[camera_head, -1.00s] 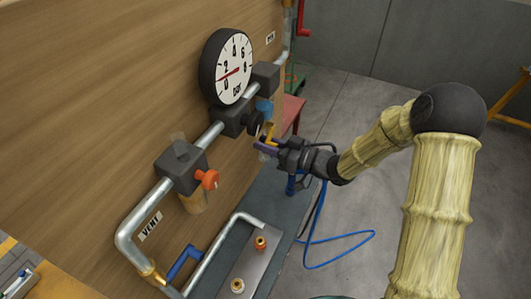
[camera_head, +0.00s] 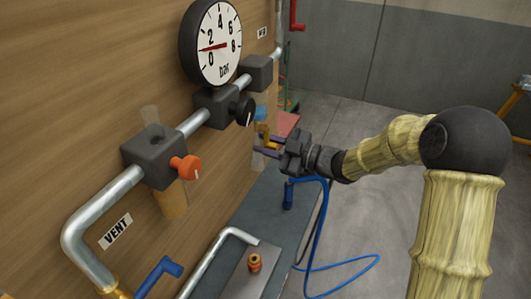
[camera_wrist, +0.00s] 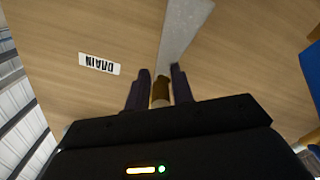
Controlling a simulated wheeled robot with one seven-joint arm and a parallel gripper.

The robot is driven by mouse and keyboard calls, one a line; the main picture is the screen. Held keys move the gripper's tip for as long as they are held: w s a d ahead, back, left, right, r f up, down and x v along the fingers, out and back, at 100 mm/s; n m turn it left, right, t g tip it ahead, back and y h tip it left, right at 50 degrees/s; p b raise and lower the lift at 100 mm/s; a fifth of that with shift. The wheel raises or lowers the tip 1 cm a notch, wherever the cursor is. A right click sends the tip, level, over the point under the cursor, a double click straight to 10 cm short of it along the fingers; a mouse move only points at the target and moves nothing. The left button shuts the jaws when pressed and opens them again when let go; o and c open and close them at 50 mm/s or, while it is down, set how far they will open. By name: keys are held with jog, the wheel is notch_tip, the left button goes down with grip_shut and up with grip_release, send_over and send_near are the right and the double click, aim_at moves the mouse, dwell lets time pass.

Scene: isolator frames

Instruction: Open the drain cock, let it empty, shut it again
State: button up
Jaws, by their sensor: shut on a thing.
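The drain cock (camera_wrist: 160,90) shows as a brass-yellow piece at the end of a grey pipe (camera_wrist: 184,35) in the wrist view, between my two fingers. In the head view its yellow part (camera_head: 265,130) shows at the fingertips, right of the black knob. My gripper (camera_head: 266,146) reaches it from the right and is shut on it; its fingers also show in the wrist view (camera_wrist: 160,88). The DRAIN label (camera_wrist: 99,64) is upside down beside the pipe. The cock's outlet and any flow cannot be made out.
The bar gauge (camera_head: 211,45) reads between 0 and 2. A black knob (camera_head: 243,111) and an orange knob (camera_head: 186,167) stick out from pipe blocks on the wooden panel. A blue lever (camera_head: 160,275) stands low at left. A blue hose (camera_head: 325,225) loops right of the grey bench (camera_head: 255,212).

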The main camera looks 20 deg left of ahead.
jog(key=shift+r+n, duration=0.1)
jog(key=shift+n, duration=0.2)
jog(key=o, duration=0.8)
jog(key=shift+d, duration=0.5)
jog(key=s+d, duration=0.1)
jog(key=d, duration=0.9)
jog(key=s+d+b, duration=0.1)
jog(key=d, duration=0.5)
jog(key=shift+s+d, duration=0.1)
jog(key=shift+s, duration=0.2)
